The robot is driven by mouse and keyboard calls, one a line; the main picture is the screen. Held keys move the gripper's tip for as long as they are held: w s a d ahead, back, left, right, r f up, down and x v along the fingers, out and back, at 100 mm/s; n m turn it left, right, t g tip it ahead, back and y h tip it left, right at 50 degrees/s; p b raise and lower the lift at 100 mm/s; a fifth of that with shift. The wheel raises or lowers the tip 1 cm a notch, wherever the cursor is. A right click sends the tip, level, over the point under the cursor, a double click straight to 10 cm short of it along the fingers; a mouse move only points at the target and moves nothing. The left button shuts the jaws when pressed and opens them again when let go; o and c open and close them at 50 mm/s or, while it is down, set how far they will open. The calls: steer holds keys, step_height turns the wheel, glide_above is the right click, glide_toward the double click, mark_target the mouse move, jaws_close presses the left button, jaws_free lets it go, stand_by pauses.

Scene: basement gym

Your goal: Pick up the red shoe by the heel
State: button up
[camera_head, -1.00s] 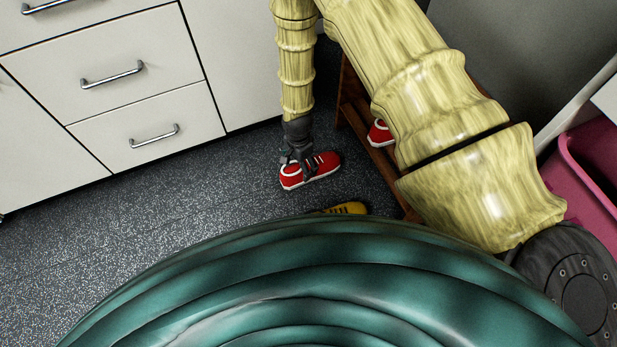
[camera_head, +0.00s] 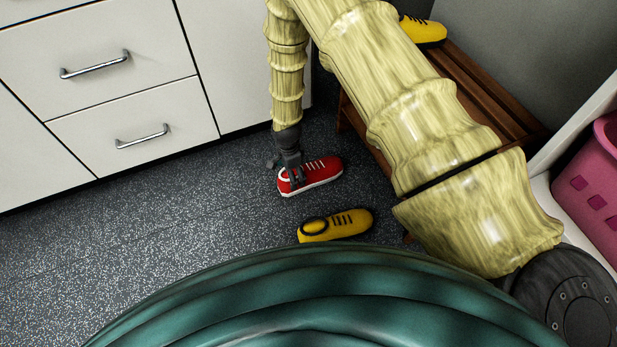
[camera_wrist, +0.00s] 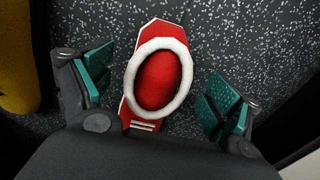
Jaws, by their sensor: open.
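The red shoe (camera_head: 318,173) with a white sole and white laces stands on the speckled floor in front of the drawers. Its heel end is at the left and its toe points right in the head view. My gripper (camera_head: 291,178) points down at the heel end, partly hiding it. In the wrist view the shoe (camera_wrist: 158,82) shows its white-rimmed opening between the two teal-padded fingers of my gripper (camera_wrist: 163,84). The fingers are open, with floor visible on both sides of the shoe. Any contact is not visible.
A yellow shoe (camera_head: 335,225) lies close by on the floor; it also shows in the wrist view (camera_wrist: 17,60). Another yellow shoe (camera_head: 423,31) sits on the brown wooden bench (camera_head: 470,85). White drawers (camera_head: 120,95) stand behind. A pink basket (camera_head: 590,185) is at right.

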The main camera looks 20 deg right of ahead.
steer(key=shift+s+a+f+b, duration=0.1)
steer(key=shift+a+f+b, duration=0.1)
steer(key=shift+f+b, duration=0.8)
steer(key=shift+s+a+f+b, duration=0.15)
steer(key=shift+f+b, duration=0.5)
steer(key=shift+f, duration=0.65)
steer(key=shift+f+b, duration=0.4)
steer(key=shift+f, duration=0.35)
steer(key=c, duration=1.3)
